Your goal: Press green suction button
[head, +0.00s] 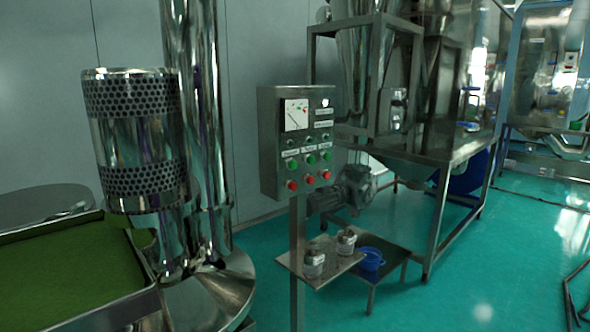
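A grey metal control box (268,150) stands on a thin post near the middle of the head view. Its face has a white dial gauge (297,114) at the top. Below the gauge is a row of small dark switches with white labels. Under these is a row of green buttons (310,159), with a row of red buttons (311,180) beneath. The labels are too small to read, so I cannot tell which green button is for suction. My gripper is not in this view.
A shiny perforated cylinder (137,140) and tall pipe stand left of the box. A tray (100,305) of green material is at lower left. A small shelf (322,262) with jars and a low table with a blue pot (370,259) stand beside the post.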

